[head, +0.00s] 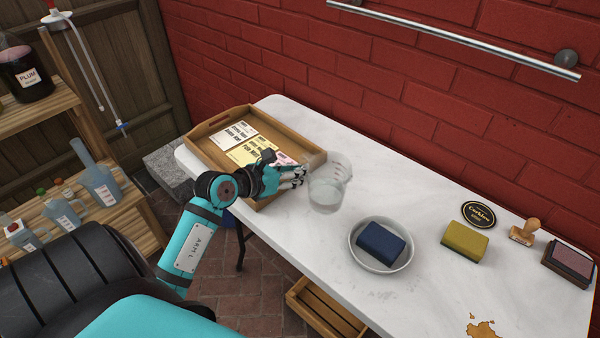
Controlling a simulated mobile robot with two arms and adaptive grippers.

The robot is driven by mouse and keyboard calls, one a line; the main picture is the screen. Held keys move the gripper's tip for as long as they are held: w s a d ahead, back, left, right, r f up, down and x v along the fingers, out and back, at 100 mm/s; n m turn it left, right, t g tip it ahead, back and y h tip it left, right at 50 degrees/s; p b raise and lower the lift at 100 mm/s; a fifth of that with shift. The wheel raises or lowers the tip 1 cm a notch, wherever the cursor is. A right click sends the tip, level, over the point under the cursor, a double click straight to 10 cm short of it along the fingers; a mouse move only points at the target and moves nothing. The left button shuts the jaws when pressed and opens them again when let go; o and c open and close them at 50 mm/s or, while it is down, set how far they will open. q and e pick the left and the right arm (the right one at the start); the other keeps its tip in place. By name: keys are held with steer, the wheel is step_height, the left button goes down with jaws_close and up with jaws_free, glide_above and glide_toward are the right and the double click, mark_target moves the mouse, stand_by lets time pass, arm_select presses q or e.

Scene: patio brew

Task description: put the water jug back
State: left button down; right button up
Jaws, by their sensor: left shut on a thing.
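The water jug (326,190) is clear, with a little water in its lower part. My left gripper (302,176) reaches in from the left over the wooden tray and is shut on the jug's left side, where a handle is hard to make out. I cannot tell whether the jug's base touches the table. My right gripper is not in view.
The wooden tray (191,140) with printed labels (240,133) is at the table's left end. A white bowl (358,262) with a blue sponge (381,243), a yellow sponge (464,243), a stamp (524,232) and an ink pad (568,262) stand right. Shelves (150,232) with jugs are left.

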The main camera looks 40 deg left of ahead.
arm_select(q)
steer(key=w+f, duration=0.1)
steer(key=f, duration=0.1)
steer(key=w+a+f, duration=0.1)
steer(key=shift+w+f, duration=0.3)
steer(key=shift+f, duration=0.05)
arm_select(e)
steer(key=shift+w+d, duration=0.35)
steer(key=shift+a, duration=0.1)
arm_select(q)
steer(key=shift+f, duration=0.15)
steer(key=c, duration=1.7)
jaws_free()
steer(key=shift+o, duration=0.2)
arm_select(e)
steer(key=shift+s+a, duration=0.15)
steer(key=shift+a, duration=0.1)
